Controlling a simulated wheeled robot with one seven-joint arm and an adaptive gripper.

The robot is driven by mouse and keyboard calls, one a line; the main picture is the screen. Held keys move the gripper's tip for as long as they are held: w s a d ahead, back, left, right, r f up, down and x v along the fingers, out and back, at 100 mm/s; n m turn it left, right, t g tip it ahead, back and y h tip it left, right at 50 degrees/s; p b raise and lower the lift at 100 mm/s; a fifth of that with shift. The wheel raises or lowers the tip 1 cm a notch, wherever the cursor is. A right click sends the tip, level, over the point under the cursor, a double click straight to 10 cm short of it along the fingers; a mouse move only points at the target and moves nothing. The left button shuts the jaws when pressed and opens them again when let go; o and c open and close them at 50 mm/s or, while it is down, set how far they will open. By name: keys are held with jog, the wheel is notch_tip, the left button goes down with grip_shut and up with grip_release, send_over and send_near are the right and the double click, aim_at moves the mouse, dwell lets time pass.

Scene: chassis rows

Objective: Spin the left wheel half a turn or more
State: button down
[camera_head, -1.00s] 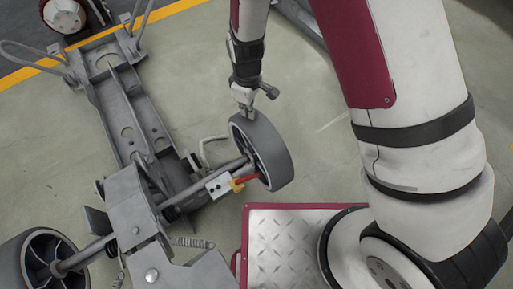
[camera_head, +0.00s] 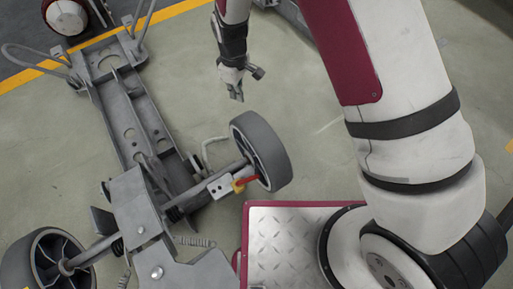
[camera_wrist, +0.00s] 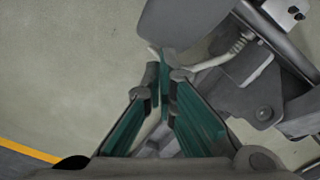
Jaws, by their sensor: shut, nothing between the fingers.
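A grey chassis (camera_head: 128,118) lies on the floor, with an axle across its near end. One grey spoked wheel (camera_head: 260,150) is on the right end of the axle in the head view. Another spoked wheel (camera_head: 42,262) is at the lower left, with a small yellow patch at its cut-off edge. My gripper (camera_head: 237,97) is shut and empty, just above and left of the right-hand wheel, apart from it. In the wrist view my gripper's green-lined fingers (camera_wrist: 163,68) meet below the grey wheel (camera_wrist: 185,20), which is partly cut off.
A red and yellow fitting (camera_head: 242,184) is on the axle beside the right-hand wheel. A thin hose (camera_head: 207,150) loops near it. Open floor lies above the right-hand wheel.

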aim_at(251, 121)
jog(key=w+a, duration=0.7)
jog(key=w, duration=0.3)
jog(key=shift+w+b, duration=0.25)
jog(key=shift+b, duration=0.1)
jog(key=shift+f, duration=0.15)
notch_tip(251, 121, down, 7)
jog(key=b, duration=0.3)
dwell(0.4)
jog(key=s+d, duration=0.3)
jog(key=s, duration=0.2)
jog(key=s+d+p, duration=0.1)
jog(key=s+d, duration=0.3)
jog(key=s, duration=0.2)
jog(key=s+d+p, duration=0.1)
jog(key=s+d, duration=0.3)
jog(key=s, duration=0.1)
jog(key=shift+s+r, duration=0.15)
jog(key=shift+r, duration=0.2)
notch_tip(251, 121, up, 3)
jog(key=shift+d+r+p, duration=0.15)
jog(key=shift+p, duration=1.1)
